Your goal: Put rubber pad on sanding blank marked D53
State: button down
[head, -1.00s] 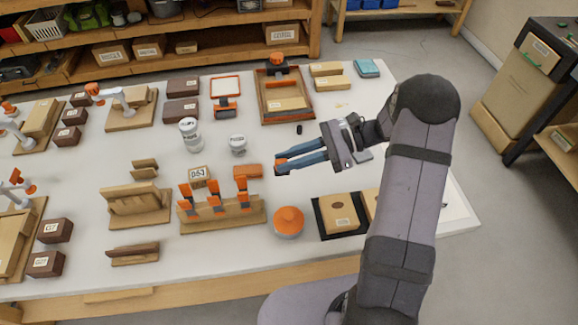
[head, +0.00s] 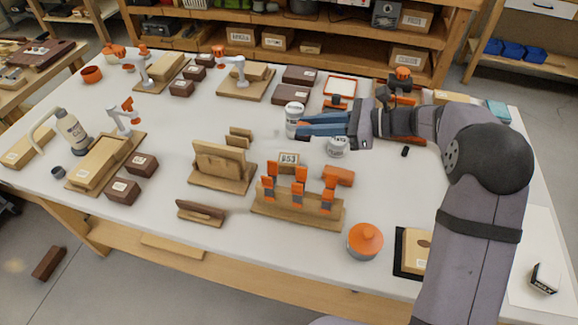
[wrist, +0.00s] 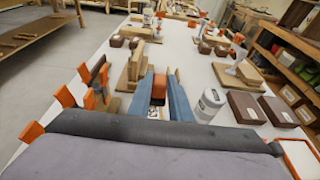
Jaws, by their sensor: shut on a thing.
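My gripper (head: 303,127) is above the bench in the head view, its blue fingers pointing left. It is shut on a small orange piece with a darker underside (wrist: 158,88), which shows between the fingers in the wrist view. I take this to be the rubber pad; the fingers hide most of it. The sanding blank marked D53 (head: 289,160) is a small tan block with a white label, behind the orange-topped clamp rack. Its label also shows in the wrist view (wrist: 153,112), below the fingers. The gripper is apart from it.
A large white can (head: 294,118) stands close to the fingertips and a smaller can (head: 337,147) beneath the gripper. The clamp rack (head: 297,208) and an orange block (head: 338,176) stand near the blank. Wooden stand (head: 222,165) is left.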

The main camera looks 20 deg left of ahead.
aim_at(295, 160)
jog(key=a, duration=0.2)
jog(key=a+r, duration=0.1)
jog(key=shift+a+r+b, duration=0.15)
jog(key=shift+a+b, duration=0.15)
jog(key=shift+a, duration=0.1)
jog(key=shift+f, duration=5)
jog(key=shift+f, duration=0.15)
jog(key=c, duration=1.6)
grip_release()
jog(key=shift+r, duration=0.2)
jog(key=b+v, duration=0.1)
jog(key=v, duration=1.1)
